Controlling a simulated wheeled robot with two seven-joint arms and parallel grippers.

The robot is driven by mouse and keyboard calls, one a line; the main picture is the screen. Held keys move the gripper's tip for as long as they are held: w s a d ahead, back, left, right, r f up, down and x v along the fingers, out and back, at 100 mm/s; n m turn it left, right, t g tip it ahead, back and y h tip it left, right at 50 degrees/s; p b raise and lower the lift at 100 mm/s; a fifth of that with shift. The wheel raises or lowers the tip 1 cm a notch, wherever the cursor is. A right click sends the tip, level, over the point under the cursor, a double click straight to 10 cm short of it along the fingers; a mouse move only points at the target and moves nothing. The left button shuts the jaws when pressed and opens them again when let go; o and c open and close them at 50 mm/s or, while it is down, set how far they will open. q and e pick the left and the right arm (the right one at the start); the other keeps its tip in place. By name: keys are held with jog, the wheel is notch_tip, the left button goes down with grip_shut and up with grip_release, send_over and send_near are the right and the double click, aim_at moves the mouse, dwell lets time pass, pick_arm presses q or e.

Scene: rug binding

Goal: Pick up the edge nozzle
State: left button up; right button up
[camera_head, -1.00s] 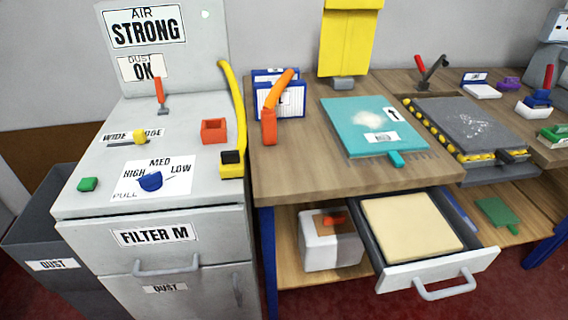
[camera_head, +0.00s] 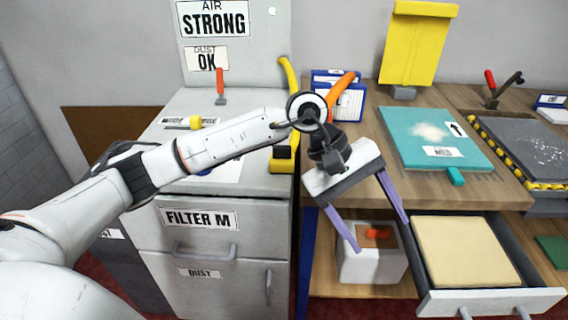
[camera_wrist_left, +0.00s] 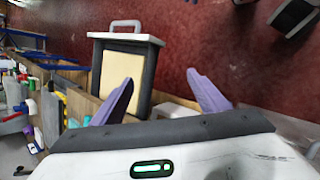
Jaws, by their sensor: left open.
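No part is plainly marked as the edge nozzle, so I cannot tell for sure which it is. A small orange-red piece (camera_head: 377,234) shows in the open top of a white box (camera_head: 360,266) on the lower shelf. A curved orange tool (camera_head: 341,94) stands on the bench, partly hidden by my left wrist. My left gripper (camera_head: 382,235) is open and empty, its purple fingers pointing down in front of the bench edge and over the box in the picture. The fingers also show apart in the left wrist view (camera_wrist_left: 160,78). My right gripper is not in view.
An open drawer (camera_head: 490,302) with a beige pad juts out right of the box. The bench front edge (camera_head: 470,198) is close behind my gripper. The grey filter cabinet (camera_head: 232,258) stands left. A teal board (camera_head: 470,158) lies on the bench.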

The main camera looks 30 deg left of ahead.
aim_at(281, 148)
pick_arm(q)
jog(key=w+a+r+y, duration=0.1)
jog(key=a+y, duration=0.1)
jog(key=a, duration=0.2)
jog(key=w+a+r+m+t+y, duration=0.1)
jog(key=w+a+y, duration=0.1)
jog(key=a, duration=0.3)
jog(key=w+a+r+m+t+y, duration=0.1)
jog(key=w+a+r+y, duration=0.1)
jog(key=a, duration=0.3)
jog(key=shift+w+r, duration=0.1)
jog(key=shift+w, duration=0.05)
jog(key=w+a+r+t+y, duration=0.1)
jog(key=a+r+y, duration=0.35)
jog(key=a, duration=0.55)
jog(key=f, duration=0.1)
jog(key=w+f, duration=0.1)
jog(key=a+f, duration=0.1)
jog(key=shift+w+m+h, duration=0.2)
jog(key=shift+m+h, duration=0.05)
jog(key=shift+m, duration=0.15)
jog(key=f, duration=0.4)
jog(key=shift+w+a+f, duration=0.1)
jog(key=shift+a+f, duration=0.25)
jog(key=shift+w+f, duration=0.25)
jog(key=shift+f, duration=0.25)
jog(key=shift+r, duration=0.1)
jog(key=c, duration=1.3)
notch_tip(281, 148, up, 10)
